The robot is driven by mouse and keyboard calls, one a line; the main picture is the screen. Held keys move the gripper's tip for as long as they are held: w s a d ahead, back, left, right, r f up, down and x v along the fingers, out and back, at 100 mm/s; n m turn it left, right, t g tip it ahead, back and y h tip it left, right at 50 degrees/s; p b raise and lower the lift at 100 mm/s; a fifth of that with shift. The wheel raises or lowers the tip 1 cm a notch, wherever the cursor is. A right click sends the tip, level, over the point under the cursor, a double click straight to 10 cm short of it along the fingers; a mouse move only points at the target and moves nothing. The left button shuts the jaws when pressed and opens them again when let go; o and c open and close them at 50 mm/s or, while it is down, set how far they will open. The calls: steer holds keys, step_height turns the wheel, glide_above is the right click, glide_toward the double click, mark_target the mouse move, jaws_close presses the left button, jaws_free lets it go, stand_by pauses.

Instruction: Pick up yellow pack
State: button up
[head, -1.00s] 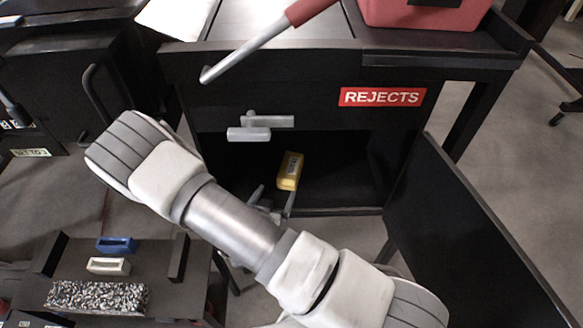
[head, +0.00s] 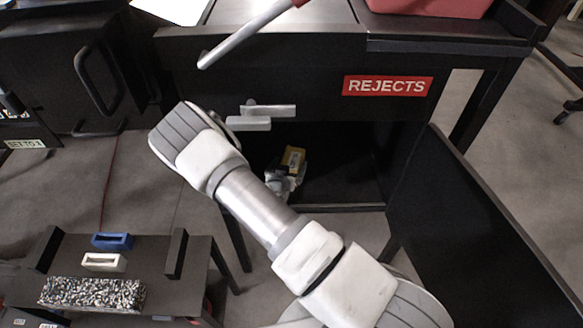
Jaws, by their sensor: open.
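The yellow pack (head: 293,156) is inside the dark open compartment under the REJECTS sign. Its top part shows, with a pale label on it. My gripper (head: 286,172) is inside the compartment at the pack, and it covers the pack's lower part. The jaws are open. I cannot tell whether the fingers touch the pack or stand on both sides of it. My arm crosses the middle of the view and hides part of the compartment's left side.
The red REJECTS sign (head: 387,86) is on the cabinet front. The open door (head: 470,235) stands at right. A grey handle (head: 262,115) juts out above the opening. At lower left, a stand (head: 160,262) holds a blue piece (head: 112,240), a white piece (head: 103,262) and a speckled block (head: 92,292).

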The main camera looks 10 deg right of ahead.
steer(key=shift+w+d+f, duration=0.1)
steer(key=shift+w+d, duration=0.05)
steer(key=shift+w, duration=0.2)
steer(key=c, duration=1.5)
jaws_close()
